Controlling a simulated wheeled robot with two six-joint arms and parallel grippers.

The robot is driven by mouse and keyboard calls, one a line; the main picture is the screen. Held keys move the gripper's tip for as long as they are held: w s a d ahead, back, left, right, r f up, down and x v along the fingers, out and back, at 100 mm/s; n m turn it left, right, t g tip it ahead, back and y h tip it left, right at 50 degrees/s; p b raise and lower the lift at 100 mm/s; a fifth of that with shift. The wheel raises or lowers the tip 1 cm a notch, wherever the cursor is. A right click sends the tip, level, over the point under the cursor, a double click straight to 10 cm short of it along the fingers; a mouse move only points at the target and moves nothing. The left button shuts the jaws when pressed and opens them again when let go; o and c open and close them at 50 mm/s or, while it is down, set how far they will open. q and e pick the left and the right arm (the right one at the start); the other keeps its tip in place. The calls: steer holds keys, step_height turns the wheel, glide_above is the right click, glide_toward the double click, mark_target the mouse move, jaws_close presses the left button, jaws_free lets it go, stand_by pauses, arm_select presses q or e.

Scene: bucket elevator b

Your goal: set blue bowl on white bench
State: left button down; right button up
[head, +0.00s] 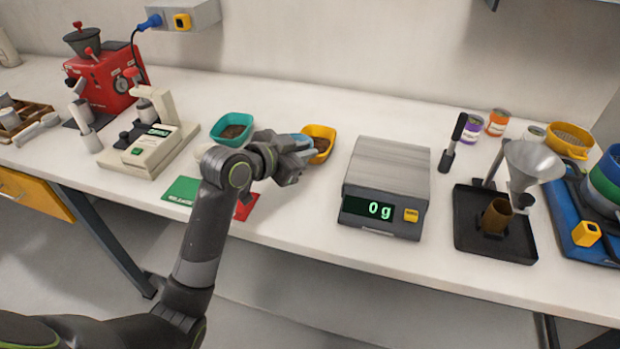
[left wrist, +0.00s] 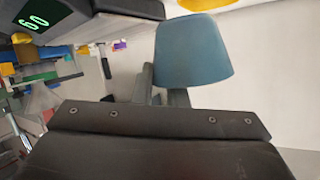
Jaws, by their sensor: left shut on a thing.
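My left gripper (head: 302,150) is shut on the blue bowl (left wrist: 194,50). In the head view only part of the blue bowl (head: 305,139) shows behind my gripper, just in front of the yellow bowl. In the left wrist view its side fills the upper middle, tilted, with the gripper fingers (left wrist: 163,80) at its edge. The white bench (head: 300,232) runs across the head view beneath my arm. I cannot tell whether the blue bowl touches it. My right gripper is not in view.
A yellow bowl (head: 319,151) and a teal bowl (head: 232,127), both with dark contents, stand near my gripper. A scale (head: 388,185) reading 0 g is to the right. Green (head: 181,190) and red (head: 246,206) cards lie in front. A cream instrument (head: 150,150) is left.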

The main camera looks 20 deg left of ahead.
arm_select(q)
steer(key=shift+s+a+f, duration=0.1)
steer(key=shift+s+f, duration=0.05)
steer(key=shift+f, duration=2.2)
steer(key=shift+s+f, duration=0.1)
steer(key=shift+f, duration=2.2)
steer(key=shift+f, duration=0.15)
steer(key=c, duration=1.4)
jaws_free()
steer(key=shift+c, duration=0.2)
steer(key=shift+r, duration=0.25)
steer(key=shift+s+a, duration=0.2)
steer(key=shift+s, duration=0.05)
steer(key=v, duration=1.1)
steer(key=shift+s+r, duration=0.1)
steer(key=shift+s, duration=0.1)
